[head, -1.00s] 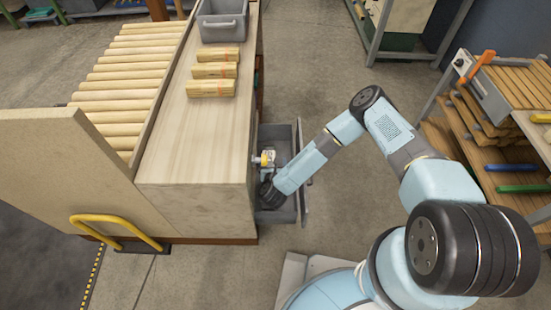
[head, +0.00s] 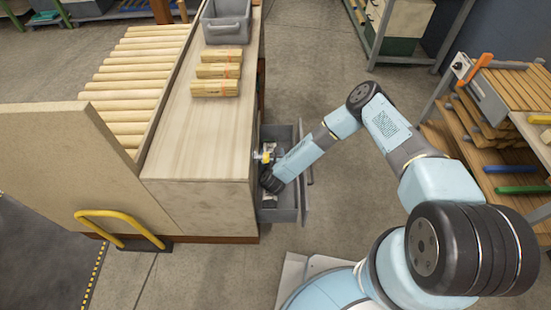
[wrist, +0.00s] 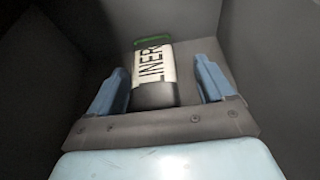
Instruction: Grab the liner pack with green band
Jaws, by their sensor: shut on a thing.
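The liner pack (wrist: 153,70) shows in the wrist view, with a white label reading "LINER", a dark near end and a green band at its far end. My gripper (wrist: 165,85) has its two blue fingers on either side of the pack and is shut on it. A gap appears on the right side from this angle. The pack is inside a grey drawer (head: 286,215) that is pulled out from the bench. In the head view my wrist reaches down into this drawer, and the pack and fingertips are hidden.
The wooden bench top (head: 195,150) stands left of the drawer, with bundles of wood sticks (head: 216,71) and a grey bin (head: 226,22) on it. A rack (head: 500,150) with wood pieces stands at the right. Dark drawer walls surround my gripper closely.

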